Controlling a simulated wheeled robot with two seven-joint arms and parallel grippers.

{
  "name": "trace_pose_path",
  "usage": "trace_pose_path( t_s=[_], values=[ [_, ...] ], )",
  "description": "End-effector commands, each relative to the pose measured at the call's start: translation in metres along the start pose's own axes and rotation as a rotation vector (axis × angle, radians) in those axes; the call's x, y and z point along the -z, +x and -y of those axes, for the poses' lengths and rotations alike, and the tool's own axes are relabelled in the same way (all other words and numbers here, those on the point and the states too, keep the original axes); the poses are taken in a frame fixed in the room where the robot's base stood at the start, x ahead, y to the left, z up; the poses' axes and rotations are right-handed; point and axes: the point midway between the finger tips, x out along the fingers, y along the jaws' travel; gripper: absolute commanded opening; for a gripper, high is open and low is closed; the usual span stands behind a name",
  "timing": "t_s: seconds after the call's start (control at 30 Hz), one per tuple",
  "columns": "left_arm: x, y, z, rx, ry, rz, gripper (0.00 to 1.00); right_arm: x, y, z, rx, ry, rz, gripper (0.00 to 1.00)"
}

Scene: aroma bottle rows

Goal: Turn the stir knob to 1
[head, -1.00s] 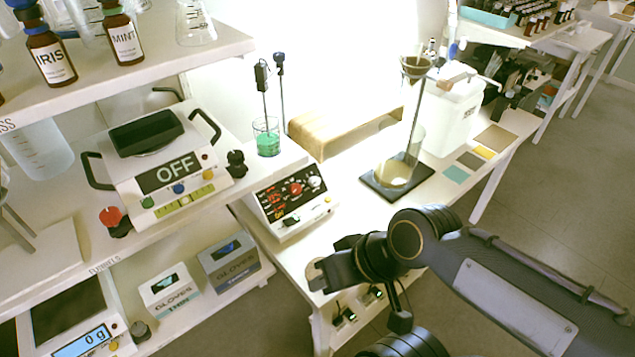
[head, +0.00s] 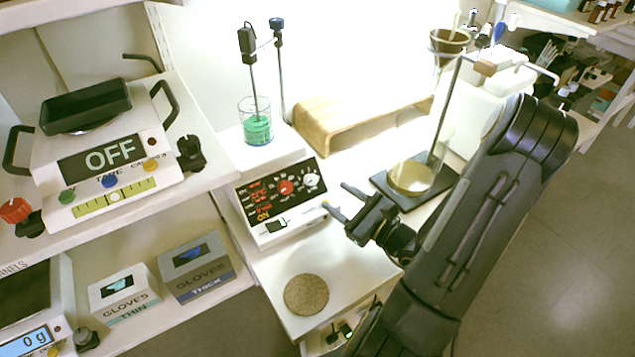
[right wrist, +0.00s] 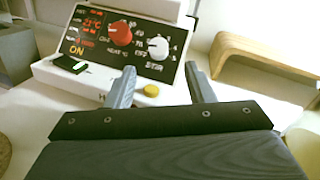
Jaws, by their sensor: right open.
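The hot plate stirrer (head: 282,239) is a white box with a black front panel. The white stir knob (head: 311,179) is at the panel's right, beside a red knob (head: 286,187). In the right wrist view the stir knob (right wrist: 158,48) lies beyond and between my fingertips, with the red knob (right wrist: 120,34) to its left. My right gripper (head: 335,196) is open and empty, in front of the panel and apart from the stir knob. Its two fingers (right wrist: 159,69) point towards the panel. My left gripper is not in view.
A beaker of green liquid (head: 257,130) stands on the stirrer under a probe. A wooden bench (head: 345,125) is behind, and a funnel stand base (head: 425,200) is to the right. A round cork mat (head: 306,294) lies on the table in front. A scale reading OFF (head: 110,160) is left.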

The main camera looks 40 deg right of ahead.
Motion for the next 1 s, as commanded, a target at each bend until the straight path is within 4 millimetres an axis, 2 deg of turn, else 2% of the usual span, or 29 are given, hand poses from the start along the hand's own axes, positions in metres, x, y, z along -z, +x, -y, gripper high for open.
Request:
trace_pose_path(
  t_s=[0.2, 0.4, 0.53, 0.77, 0.87, 1.0],
  values=[
    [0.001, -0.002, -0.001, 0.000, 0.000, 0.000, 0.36, -0.002, 0.036, -0.002, -0.008, -0.001, 0.005, 0.49],
    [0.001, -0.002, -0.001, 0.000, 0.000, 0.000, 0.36, -0.002, 0.062, -0.002, -0.007, -0.001, 0.003, 0.49],
    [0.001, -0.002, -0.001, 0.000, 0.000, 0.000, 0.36, -0.002, 0.069, -0.002, -0.007, -0.001, 0.002, 0.49],
    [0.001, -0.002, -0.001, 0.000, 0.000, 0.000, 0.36, -0.002, 0.070, -0.002, -0.006, -0.001, 0.001, 0.49],
    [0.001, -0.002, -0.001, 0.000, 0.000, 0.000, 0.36, -0.002, 0.070, -0.002, -0.006, -0.001, 0.001, 0.39],
    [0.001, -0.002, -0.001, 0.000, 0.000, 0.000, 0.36, -0.002, 0.070, -0.002, -0.007, -0.001, 0.001, 0.21]
  ],
)
